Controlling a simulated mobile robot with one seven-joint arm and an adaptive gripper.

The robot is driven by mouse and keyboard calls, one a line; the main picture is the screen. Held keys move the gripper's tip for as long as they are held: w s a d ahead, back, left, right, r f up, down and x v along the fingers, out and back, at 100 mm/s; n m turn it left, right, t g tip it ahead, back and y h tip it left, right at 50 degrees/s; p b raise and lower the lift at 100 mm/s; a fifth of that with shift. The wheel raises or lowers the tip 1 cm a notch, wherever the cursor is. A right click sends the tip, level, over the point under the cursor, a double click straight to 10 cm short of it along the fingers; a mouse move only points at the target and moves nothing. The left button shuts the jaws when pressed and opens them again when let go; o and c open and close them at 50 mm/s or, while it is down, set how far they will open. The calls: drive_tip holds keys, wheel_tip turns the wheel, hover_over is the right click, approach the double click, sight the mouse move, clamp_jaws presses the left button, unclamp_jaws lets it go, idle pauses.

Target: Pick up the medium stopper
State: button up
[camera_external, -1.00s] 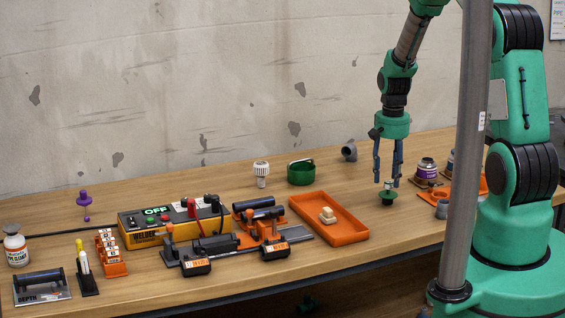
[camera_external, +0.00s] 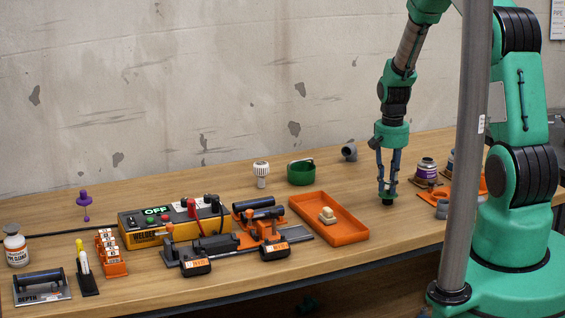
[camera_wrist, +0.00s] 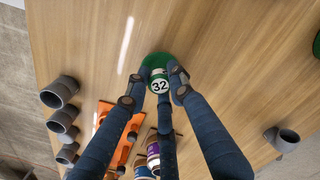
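The stopper (camera_external: 387,203) is green, with a wide round base and a pale knob top marked 32 in the wrist view (camera_wrist: 158,86). It stands upright on the wooden bench, right of the orange tray. My gripper (camera_external: 387,192) points straight down over it. In the wrist view my dark blue fingers (camera_wrist: 159,84) surround the knob closely on several sides and appear to press on it. The base still seems to rest on the bench. The fingers partly hide the stopper's edge.
The orange tray (camera_external: 358,236) with a pale block lies to the left. Cans (camera_external: 427,170) and an orange holder (camera_external: 428,195) with grey fittings are close on the right.

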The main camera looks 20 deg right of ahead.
sight(389, 181)
clamp_jaws()
drive_tip(key=shift+r, duration=0.75)
wheel_tip(389, 181, up, 2)
drive_tip(key=shift+r+p, duration=0.2)
drive_tip(key=shift+p, duration=0.25)
drive_tip(key=s+a+r+p, duration=0.1)
drive_tip(key=s+a, duration=0.1)
drive_tip(key=s, duration=1.3)
drive_tip(key=shift+s+a, duration=0.25)
drive_tip(key=shift+s, duration=0.15)
